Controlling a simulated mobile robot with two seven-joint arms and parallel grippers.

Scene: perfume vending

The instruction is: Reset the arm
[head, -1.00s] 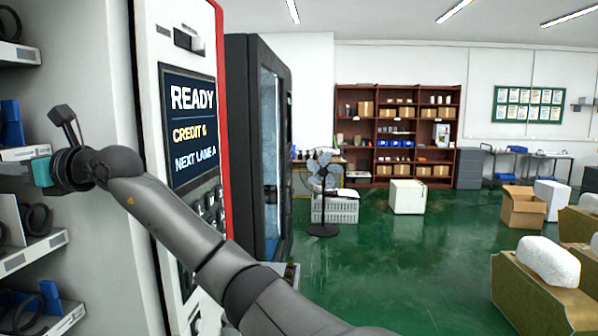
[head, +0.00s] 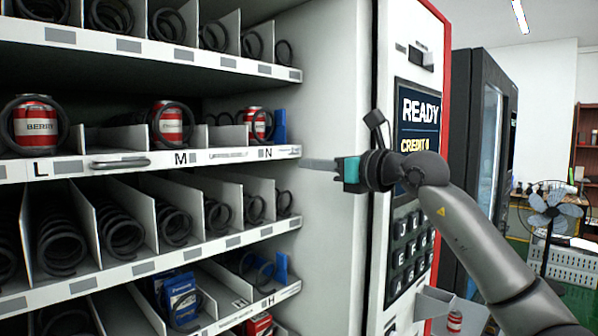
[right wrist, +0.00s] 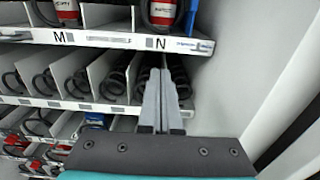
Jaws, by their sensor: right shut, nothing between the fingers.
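My right gripper (head: 308,163) reaches in from the right in the head view, in front of the vending machine's open shelves and beside its pale inner side wall. Its two thin grey fingers are closed together and hold nothing. In the right wrist view the shut fingers (right wrist: 160,98) point toward the shelves, just below the lane label N. My right arm (head: 480,240) crosses in front of the keypad side of the machine. My left gripper does not show.
The shelf with labels L, M and N (head: 80,167) holds red cans between coils. The READY screen (head: 420,112) and keypad (head: 408,240) are close to my right arm. A red can (head: 455,322) sits low by the machine. A fan (head: 553,205) stands farther right.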

